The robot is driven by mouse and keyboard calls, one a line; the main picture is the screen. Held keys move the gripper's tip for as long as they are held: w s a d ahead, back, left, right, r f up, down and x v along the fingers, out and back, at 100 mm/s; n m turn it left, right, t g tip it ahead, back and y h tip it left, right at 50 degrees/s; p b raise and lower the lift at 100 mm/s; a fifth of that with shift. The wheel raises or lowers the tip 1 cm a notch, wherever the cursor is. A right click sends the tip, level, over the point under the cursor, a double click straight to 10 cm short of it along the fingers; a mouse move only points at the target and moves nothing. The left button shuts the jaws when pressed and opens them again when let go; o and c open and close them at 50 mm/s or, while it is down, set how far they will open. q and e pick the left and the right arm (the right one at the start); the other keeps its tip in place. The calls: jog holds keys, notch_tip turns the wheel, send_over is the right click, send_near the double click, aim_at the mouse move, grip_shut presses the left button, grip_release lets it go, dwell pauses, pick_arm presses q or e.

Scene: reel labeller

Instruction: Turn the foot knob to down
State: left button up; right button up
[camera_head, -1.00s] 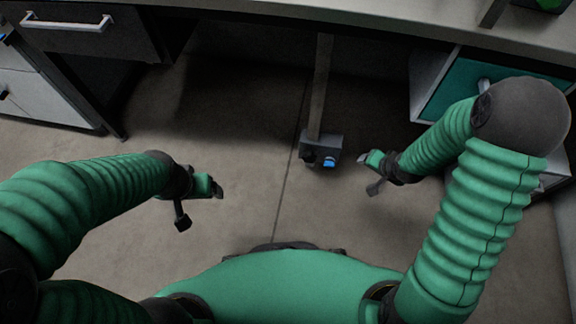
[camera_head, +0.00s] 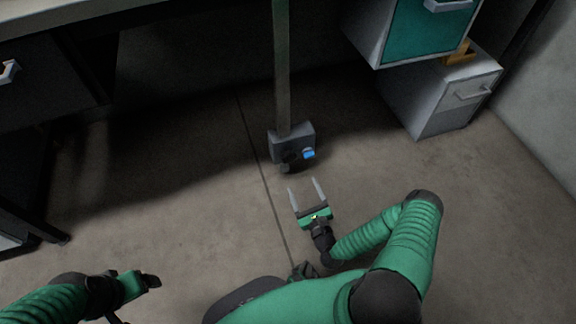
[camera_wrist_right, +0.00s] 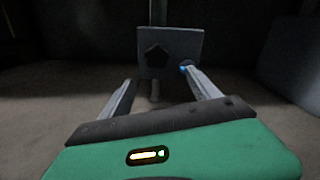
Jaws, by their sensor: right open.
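A grey box (camera_head: 291,143) sits at the foot of a vertical post under the desk. Its front carries a dark knob (camera_head: 289,157) on the left and a blue part (camera_head: 309,154) on the right. In the right wrist view the dark knob (camera_wrist_right: 156,56) faces me, five-sided, and the blue part (camera_wrist_right: 184,69) is partly hidden by the right finger. My right gripper (camera_head: 304,186) is open and empty, a short way in front of the box, its fingers pointing at it. My left gripper (camera_head: 152,283) is at the lower left, away from the box; its jaws are unclear.
The grey post (camera_head: 282,70) rises from the box. A cabinet with a teal front (camera_head: 428,28) and a grey drawer unit (camera_head: 440,98) stand at the right. A dark desk drawer unit (camera_head: 50,75) is at the left. The floor around the box is clear.

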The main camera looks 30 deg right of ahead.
pick_arm(q)
notch_tip(320, 180, down, 7)
jog(key=a+b, duration=0.1)
jog(key=b, duration=0.5)
jog(key=shift+f, duration=0.15)
pick_arm(e)
jog(key=a+x, duration=0.1)
jog(key=x, duration=1.1)
jog(key=shift+w+r, duration=0.3)
jog(key=shift+w, duration=0.15)
jog(key=shift+d, duration=0.15)
jog(key=c, duration=1.4)
